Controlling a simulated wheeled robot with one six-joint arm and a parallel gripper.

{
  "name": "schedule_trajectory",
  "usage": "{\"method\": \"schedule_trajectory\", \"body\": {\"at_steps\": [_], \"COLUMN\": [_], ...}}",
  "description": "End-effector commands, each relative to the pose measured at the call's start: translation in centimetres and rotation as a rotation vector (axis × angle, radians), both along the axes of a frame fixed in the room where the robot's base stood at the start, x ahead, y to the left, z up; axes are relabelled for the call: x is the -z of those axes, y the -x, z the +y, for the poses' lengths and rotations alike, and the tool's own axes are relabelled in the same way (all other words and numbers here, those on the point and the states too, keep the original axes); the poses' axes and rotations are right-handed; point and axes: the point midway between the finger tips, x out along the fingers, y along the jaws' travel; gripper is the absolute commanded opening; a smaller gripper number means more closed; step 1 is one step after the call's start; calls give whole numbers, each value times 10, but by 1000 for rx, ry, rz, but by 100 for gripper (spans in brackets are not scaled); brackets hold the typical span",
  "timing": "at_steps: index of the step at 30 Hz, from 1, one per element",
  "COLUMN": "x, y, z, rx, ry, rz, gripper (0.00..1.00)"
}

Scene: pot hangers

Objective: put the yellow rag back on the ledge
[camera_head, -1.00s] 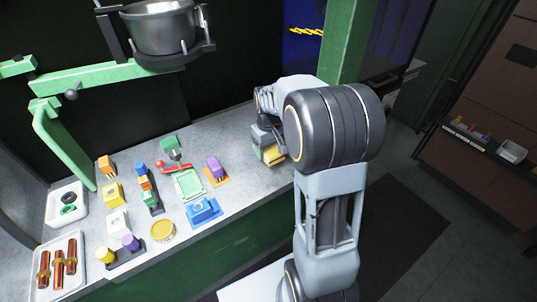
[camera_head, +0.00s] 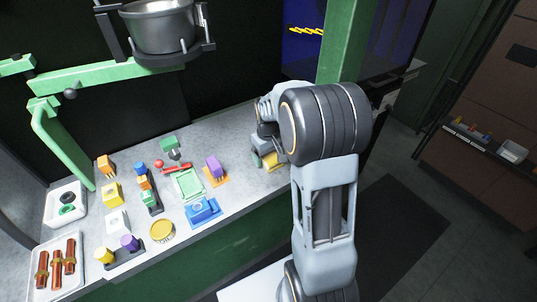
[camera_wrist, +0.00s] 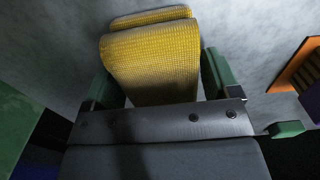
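The yellow rag (camera_wrist: 150,55) is a folded, woven cloth that fills most of the space between my gripper's two green fingers in the wrist view. My gripper (camera_wrist: 163,85) appears shut on it, with one finger along each side. In the head view, the rag (camera_head: 271,160) shows low at the right end of the grey countertop, under my gripper (camera_head: 266,150). My arm partly hides it there, and I cannot tell whether its underside touches the surface. The grey countertop (camera_head: 235,140) is the ledge-like surface in view.
A purple block on an orange base (camera_head: 214,168) stands left of my gripper; the orange base (camera_wrist: 298,68) shows at right in the wrist view. A green tray (camera_head: 188,185), a blue piece (camera_head: 203,211) and several blocks crowd further left. A green post (camera_head: 345,45) rises behind my arm.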

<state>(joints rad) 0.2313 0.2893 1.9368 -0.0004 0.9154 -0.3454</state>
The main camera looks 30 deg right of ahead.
Motion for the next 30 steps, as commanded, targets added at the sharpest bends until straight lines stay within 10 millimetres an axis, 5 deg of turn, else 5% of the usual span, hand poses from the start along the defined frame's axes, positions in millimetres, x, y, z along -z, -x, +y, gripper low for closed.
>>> {"method": "schedule_trajectory", "body": {"at_steps": [14,30], "x": [-11,-105], "y": [-1,-1], "z": [0,0], "rx": [0,0], "ry": [1,1], "rz": [-2,-3], "gripper": [93,93]}}
